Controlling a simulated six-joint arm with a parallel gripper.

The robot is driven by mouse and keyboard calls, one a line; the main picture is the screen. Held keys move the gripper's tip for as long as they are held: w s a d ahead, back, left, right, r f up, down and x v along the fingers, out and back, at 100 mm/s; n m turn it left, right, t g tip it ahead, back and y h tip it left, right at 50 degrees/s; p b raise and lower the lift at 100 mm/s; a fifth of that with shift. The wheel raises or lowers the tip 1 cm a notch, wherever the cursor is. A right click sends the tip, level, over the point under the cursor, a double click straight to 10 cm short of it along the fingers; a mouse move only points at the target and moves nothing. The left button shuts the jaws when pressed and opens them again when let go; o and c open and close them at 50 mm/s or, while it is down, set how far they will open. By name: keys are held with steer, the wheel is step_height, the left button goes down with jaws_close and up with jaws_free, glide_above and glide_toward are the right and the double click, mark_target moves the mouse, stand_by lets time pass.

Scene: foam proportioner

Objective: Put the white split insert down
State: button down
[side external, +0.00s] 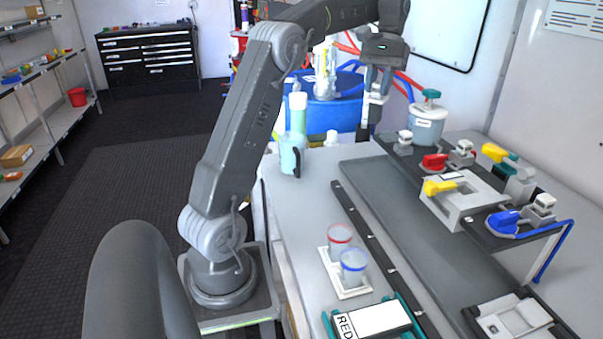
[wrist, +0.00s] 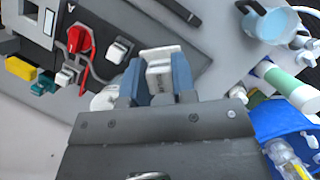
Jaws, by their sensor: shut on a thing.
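My gripper (wrist: 158,82) is shut on the white split insert (wrist: 159,70), a small pale block between its two blue-grey fingers in the wrist view. In the side view my gripper (side external: 375,92) points down at the back of the bench, left of the lidded white pot. The insert is small there and its outline is hard to tell. Whether it touches anything below is not clear.
A white pot with a green handle (side external: 428,122) stands right of my gripper. A red-handled valve (wrist: 80,40) is left of it in the wrist view. A blue tub (side external: 335,112) stands behind. Two cups (side external: 353,266) are nearer the front. The grey bench strip (side external: 400,205) has free room.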

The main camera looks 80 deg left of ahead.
steer(key=s+a+f+m+g+y, duration=0.1)
steer(key=s+a+f+m+y, duration=0.1)
steer(key=s+a+f+m, duration=0.35)
steer(key=s+a+f+m+y, duration=0.1)
steer(key=s+a+f+m, duration=0.15)
steer(key=a+f, duration=0.6)
steer(key=shift+w+a+f, duration=0.1)
steer(key=shift+a+f, duration=0.35)
steer(key=shift+f, duration=0.8)
steer(key=shift+w+a+f, duration=0.15)
steer(key=shift+a+f, duration=0.25)
steer(key=shift+f, duration=0.8)
steer(key=shift+w+a+f, duration=0.1)
steer(key=shift+a+f, duration=0.35)
steer(key=shift+f, duration=0.8)
steer(key=shift+f, duration=0.1)
steer(key=c, duration=0.9)
jaws_free()
